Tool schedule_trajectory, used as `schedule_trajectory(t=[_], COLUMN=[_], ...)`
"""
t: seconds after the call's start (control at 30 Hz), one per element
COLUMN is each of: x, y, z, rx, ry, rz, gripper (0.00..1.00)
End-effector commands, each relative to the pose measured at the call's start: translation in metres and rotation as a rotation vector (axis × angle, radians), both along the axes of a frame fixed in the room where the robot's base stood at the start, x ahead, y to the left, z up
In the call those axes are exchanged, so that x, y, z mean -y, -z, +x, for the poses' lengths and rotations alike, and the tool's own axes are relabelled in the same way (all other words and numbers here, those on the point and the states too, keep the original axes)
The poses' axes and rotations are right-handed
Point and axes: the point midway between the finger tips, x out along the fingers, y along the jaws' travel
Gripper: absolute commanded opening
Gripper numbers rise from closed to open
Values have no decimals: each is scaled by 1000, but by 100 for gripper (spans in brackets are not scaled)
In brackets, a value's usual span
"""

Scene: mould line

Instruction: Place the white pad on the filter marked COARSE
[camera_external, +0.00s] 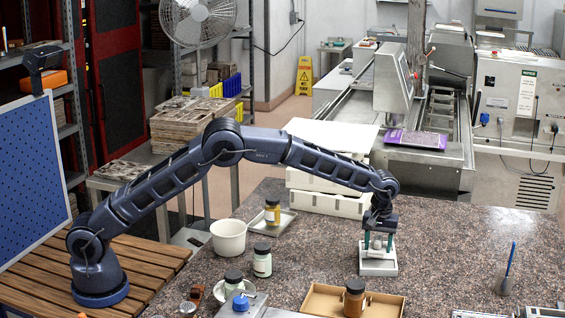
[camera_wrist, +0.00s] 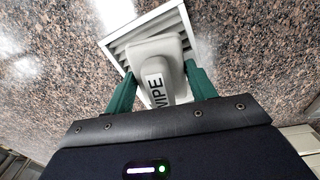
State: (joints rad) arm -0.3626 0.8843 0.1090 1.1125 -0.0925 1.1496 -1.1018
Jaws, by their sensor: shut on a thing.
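My gripper (camera_external: 378,241) points down over the right middle of the speckled worktop. In the wrist view its green fingers (camera_wrist: 160,72) are shut on a white pad (camera_wrist: 158,52) with a raised grip that reads WIPE. The pad is over a white, square, slatted filter (camera_wrist: 176,18), whose slats show along one side of the pad. In the external view the filter (camera_external: 378,268) lies on the worktop, with the pad low at its top. I cannot tell whether the pad touches it. No COARSE marking is readable.
A white tub (camera_external: 229,237), a metal tray (camera_external: 287,216) with an amber jar, and more jars (camera_external: 262,261) stand left. A cardboard tray (camera_external: 315,301) with a jar is in front. White stacked boxes (camera_external: 330,202) stand behind. A blue-handled tool (camera_external: 510,261) stands right, with clear worktop between.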

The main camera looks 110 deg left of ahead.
Motion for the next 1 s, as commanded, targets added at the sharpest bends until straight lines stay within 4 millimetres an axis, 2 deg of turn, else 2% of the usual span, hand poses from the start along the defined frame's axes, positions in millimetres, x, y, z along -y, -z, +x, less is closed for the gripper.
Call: schedule_trajectory(t=[0.33, 0.37, 0.47, 0.8, 1.0], x=[0, 0, 0, 0, -1], y=[2, 2, 2, 0, -23], z=[0, 0, 0, 0, 1], rx=[0, 0, 1, 1, 3], ry=[0, 0, 0, 0, 0], rz=[1, 1, 1, 1, 2], gripper=[33, 58, 77, 77, 77])
